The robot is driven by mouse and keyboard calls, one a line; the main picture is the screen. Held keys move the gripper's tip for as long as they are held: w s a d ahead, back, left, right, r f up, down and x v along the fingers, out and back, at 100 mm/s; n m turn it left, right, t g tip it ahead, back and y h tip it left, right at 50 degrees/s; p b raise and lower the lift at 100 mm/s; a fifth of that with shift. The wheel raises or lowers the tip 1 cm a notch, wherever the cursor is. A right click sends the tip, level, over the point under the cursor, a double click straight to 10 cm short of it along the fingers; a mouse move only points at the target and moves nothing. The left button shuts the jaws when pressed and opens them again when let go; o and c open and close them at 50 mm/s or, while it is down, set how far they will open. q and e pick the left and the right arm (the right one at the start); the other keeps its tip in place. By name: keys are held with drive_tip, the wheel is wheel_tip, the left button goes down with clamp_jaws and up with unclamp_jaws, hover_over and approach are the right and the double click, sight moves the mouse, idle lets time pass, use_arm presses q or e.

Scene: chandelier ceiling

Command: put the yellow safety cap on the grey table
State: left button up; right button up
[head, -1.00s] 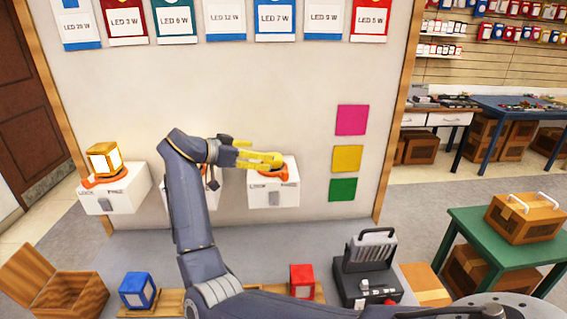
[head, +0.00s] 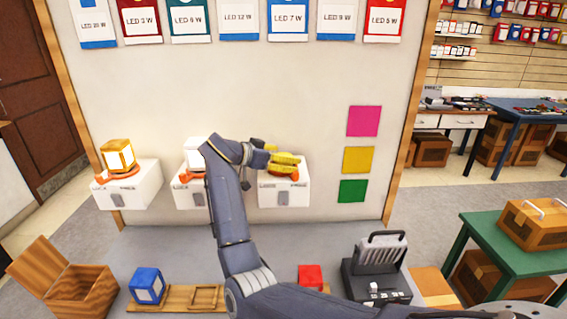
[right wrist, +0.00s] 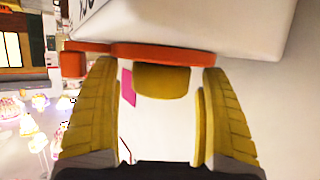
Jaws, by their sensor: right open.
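The yellow safety cap (right wrist: 161,80) appears in the right wrist view as a rounded, dark yellow piece against the orange base (right wrist: 165,53) of a white box. In the head view it cannot be told apart from the yellow fingers. My right gripper (head: 292,167) is at the right-hand white box (head: 284,196). It is open, with one finger on each side of the cap (right wrist: 155,110) and gaps showing in the wrist view. The grey table (head: 330,245) lies below the boxes. My left gripper is not in view.
A blue cube (head: 147,285), a red block (head: 311,276) and a dark grey device (head: 378,268) stand along the table's front. The table's middle is mostly clear, apart from my arm passing over it.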

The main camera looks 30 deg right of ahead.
drive_tip(key=c, duration=1.2)
drive_tip(key=shift+o, duration=0.2)
drive_tip(key=shift+r, duration=0.15)
